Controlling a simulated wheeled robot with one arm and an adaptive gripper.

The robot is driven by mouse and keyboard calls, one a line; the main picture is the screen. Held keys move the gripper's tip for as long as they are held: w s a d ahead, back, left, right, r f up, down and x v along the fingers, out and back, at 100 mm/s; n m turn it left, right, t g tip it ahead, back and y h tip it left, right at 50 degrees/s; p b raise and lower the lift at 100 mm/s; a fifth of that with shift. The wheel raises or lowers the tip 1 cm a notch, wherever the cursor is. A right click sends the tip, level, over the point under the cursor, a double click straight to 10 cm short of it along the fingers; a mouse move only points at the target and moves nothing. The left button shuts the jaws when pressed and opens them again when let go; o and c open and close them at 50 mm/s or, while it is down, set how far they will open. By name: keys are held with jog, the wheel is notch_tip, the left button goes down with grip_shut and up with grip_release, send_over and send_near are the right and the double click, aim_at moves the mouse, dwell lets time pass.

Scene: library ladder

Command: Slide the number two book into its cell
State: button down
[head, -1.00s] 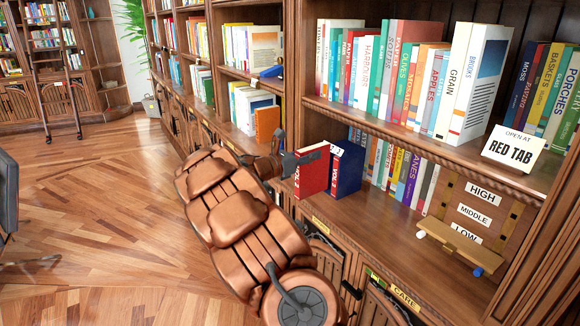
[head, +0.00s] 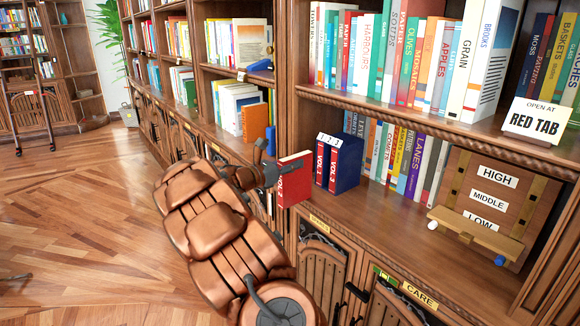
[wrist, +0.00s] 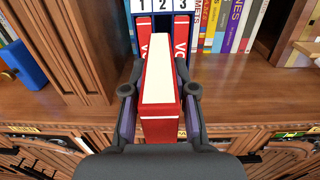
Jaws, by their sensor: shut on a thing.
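My gripper (head: 278,174) is shut on a red book (head: 292,182), held upright in front of the shelf. In the wrist view the book (wrist: 158,85) stands between my fingers, pale pages up, its far end pointing at the holder. The blue holder (head: 348,166) stands on the lower shelf with labels 1, 2, 3 on top. Red spines marked VOL. 1 (head: 320,163) and VOL. 3 (head: 332,167) stand in it. A dark gap (wrist: 165,24) shows between them under label 2. The held book's number is not readable. In the head view the book is apart from the holder.
A wooden upright (head: 285,120) rises beside the book. A wooden board with HIGH, MIDDLE and LOW labels (head: 490,203) stands right of the holder. The shelf front (head: 400,225) between them is clear. A blue object (wrist: 22,62) lies at left in the wrist view.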

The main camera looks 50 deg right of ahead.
aim_at(308, 157)
jog(key=shift+r+p, duration=0.25)
jog(key=shift+p, duration=0.3)
jog(key=shift+p+x, duration=0.45)
jog(key=shift+x, duration=2.45)
jog(key=shift+s+f, duration=0.1)
jog(key=shift+f, duration=0.05)
jog(key=shift+p, duration=0.7)
jog(key=shift+s+d, duration=0.15)
jog(key=shift+d, duration=0.4)
jog(key=shift+a+p, duration=0.3)
jog(key=shift+p, duration=0.55)
dwell(1.6)
